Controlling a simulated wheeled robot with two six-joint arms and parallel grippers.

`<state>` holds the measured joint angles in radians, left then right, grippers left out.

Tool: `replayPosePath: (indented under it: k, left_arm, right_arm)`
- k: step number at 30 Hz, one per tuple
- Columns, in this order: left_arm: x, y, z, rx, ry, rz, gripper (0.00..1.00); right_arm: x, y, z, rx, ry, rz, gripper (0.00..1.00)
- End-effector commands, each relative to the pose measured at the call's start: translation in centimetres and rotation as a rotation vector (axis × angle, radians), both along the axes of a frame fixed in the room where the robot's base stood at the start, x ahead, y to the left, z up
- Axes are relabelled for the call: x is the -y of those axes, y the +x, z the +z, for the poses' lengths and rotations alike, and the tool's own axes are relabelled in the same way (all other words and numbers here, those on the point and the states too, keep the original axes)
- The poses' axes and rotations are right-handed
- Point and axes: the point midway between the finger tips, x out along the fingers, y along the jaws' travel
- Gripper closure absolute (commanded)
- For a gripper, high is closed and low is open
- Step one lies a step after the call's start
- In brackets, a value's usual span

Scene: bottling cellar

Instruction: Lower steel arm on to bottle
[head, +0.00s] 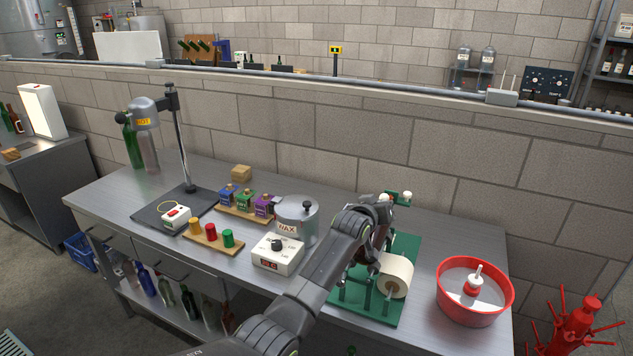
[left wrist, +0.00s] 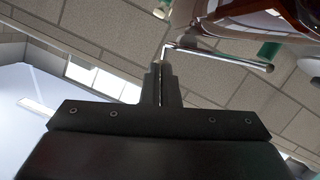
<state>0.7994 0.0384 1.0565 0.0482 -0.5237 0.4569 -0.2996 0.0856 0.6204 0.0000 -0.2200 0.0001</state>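The green labelling stand (head: 408,247) stands at the right part of the bench, with a white paper roll (head: 398,272) at its front. My left arm reaches over it and hides most of its middle. In the left wrist view, the bent steel arm (left wrist: 225,55) runs across the top. Its bent end goes down between the fingertips of my left gripper (left wrist: 161,72), which look closed on it with a thin gap. A reddish-brown glass bottle (left wrist: 285,14) shows at the top right, apart from the fingers and cut by the frame. My right gripper is not seen.
Left of the stand are a wax pot (head: 297,217), a white control box (head: 277,254), coloured caps on a wooden board (head: 213,241) and a lamp-like heater (head: 146,112). A red basin (head: 474,308) sits at the right end. A block wall (head: 290,130) closes the back.

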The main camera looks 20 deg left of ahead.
Motion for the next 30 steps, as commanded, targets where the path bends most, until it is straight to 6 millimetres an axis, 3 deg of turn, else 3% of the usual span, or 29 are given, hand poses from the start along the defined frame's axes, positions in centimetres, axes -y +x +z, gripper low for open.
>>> replayPosePath:
  k: [1,4,15,30]
  left_arm:
    - [0.18,-0.17,-1.19,-0.020,-0.005,-0.001,1.00]
    - [0.20,-0.18,-1.43,-0.022,-0.005,-0.001,1.00]
    - [0.16,-0.06,-0.97,-0.012,-0.006,-0.001,1.00]
    - [0.13,0.05,-0.46,-0.001,-0.005,-0.001,1.00]
  right_arm:
    - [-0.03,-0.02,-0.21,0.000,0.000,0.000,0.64]
    - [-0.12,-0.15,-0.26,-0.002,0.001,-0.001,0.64]
    - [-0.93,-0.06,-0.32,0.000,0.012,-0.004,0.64]
    - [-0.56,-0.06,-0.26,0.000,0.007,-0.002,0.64]
